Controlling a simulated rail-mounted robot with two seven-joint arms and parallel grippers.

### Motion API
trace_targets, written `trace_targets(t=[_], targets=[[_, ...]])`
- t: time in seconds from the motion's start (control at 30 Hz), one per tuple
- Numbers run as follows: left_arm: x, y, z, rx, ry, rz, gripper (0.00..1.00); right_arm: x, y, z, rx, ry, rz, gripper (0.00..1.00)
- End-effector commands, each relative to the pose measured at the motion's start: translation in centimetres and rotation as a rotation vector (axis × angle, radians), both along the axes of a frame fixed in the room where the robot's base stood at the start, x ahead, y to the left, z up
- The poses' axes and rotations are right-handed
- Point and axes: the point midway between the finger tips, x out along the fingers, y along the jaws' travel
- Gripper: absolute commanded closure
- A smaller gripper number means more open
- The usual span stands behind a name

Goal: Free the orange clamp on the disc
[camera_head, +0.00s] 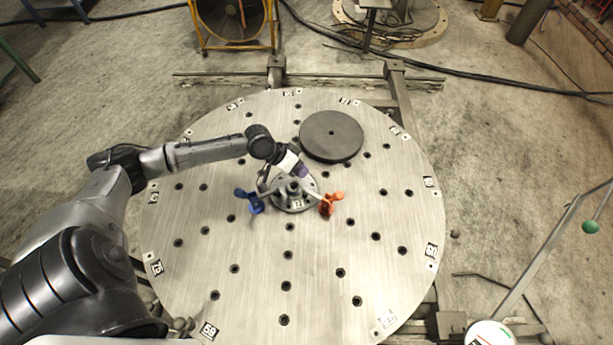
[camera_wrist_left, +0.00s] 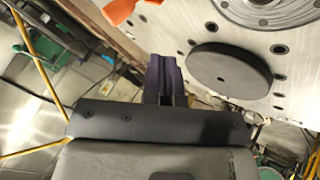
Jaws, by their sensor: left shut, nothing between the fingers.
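The orange clamp (camera_head: 330,203) sits at the right side of the central hub (camera_head: 293,194) on the large metal disc (camera_head: 200,220). Its orange part also shows cut off at the top edge of the left wrist view (camera_wrist_left: 121,11). A blue clamp (camera_head: 250,201) sits at the hub's left side. My left gripper (camera_head: 304,171) is just above and behind the hub, up and left of the orange clamp, apart from it in the picture. Its purple fingers are together and empty in the left wrist view (camera_wrist_left: 164,72). My right gripper is not in view.
A dark round plate (camera_head: 331,136) lies on the disc behind the hub. Bolt holes dot the disc, and its front and right areas are clear. A yellow-framed fan (camera_head: 230,22) stands on the floor behind. A grey pole (camera_head: 540,250) slants up at the right.

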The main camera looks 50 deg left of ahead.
Motion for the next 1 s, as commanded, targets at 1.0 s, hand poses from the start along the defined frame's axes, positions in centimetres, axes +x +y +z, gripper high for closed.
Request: trace_targets(t=[1.0], targets=[[4.0,-7.6,-5.4,0.002,0.001,-0.004,1.0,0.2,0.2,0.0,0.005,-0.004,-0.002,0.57]])
